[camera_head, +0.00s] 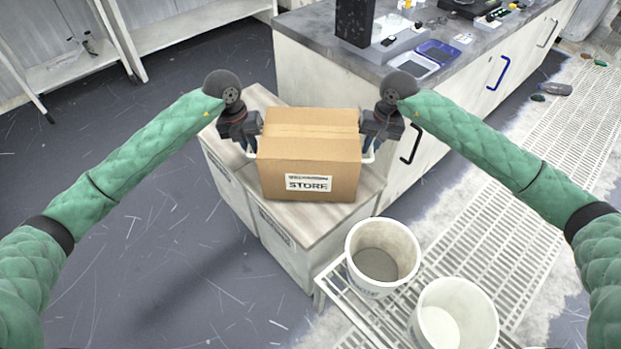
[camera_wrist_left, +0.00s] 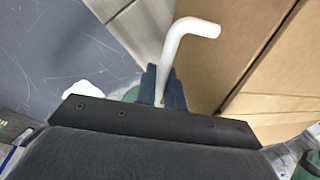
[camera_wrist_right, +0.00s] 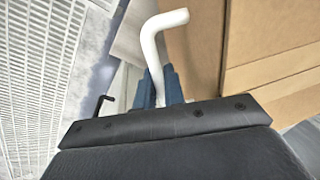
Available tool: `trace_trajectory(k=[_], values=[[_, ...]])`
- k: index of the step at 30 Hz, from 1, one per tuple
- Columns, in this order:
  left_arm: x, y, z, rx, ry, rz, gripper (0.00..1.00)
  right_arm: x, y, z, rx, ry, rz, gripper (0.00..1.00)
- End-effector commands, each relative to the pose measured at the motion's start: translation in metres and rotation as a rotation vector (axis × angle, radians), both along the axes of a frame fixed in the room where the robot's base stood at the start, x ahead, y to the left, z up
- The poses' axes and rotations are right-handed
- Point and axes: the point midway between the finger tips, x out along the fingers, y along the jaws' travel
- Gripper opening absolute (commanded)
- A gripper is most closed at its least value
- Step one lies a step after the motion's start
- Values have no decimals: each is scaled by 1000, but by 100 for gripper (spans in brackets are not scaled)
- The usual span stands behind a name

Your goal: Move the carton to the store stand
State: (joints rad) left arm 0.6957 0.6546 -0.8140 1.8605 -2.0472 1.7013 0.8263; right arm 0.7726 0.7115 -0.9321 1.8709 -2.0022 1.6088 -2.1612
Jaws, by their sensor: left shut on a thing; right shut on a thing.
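The carton (camera_head: 310,160) is a brown box with a taped top and a white STORE label on its front. In the head view it is on or just above the top of a low wooden-topped stand (camera_head: 300,218); I cannot tell if it touches. My left gripper (camera_head: 250,146) is at its left side, shut on a white bent handle (camera_wrist_left: 185,50). My right gripper (camera_head: 372,150) is at its right side, shut on a matching white handle (camera_wrist_right: 155,45). The carton also shows in the left wrist view (camera_wrist_left: 235,40) and the right wrist view (camera_wrist_right: 270,40).
A grey-topped bench (camera_head: 330,50) with trays and small items stands behind at the right. Two white buckets (camera_head: 382,256) (camera_head: 454,318) stand on a slatted rack at the front right. White shelving (camera_head: 170,30) is at the back left. The grey floor at left is open.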

Motion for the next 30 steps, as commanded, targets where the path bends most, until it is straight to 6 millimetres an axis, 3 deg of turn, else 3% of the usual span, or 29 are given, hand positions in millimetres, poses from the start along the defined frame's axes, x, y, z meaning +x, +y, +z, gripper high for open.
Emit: trace_trajectory(k=[13, 14, 17, 26, 30], values=[[1, 2, -13, 1, -3, 3, 0, 1, -2, -13, -1, -2, -3, 0], [1, 2, -14, 3, 0, 2, 14, 1, -2, -14, -3, 0, -2, 14], [0, 1, -14, 2, 0, 2, 32, 0, -2, -14, -2, 1, -2, 32], [0, 1, -13, 1, 0, 1, 32, 0, 0, -14, -1, 0, -1, 32], [1, 3, -3, 2, -2, 0, 32, 0, 0, -14, 0, 0, 0, 32]])
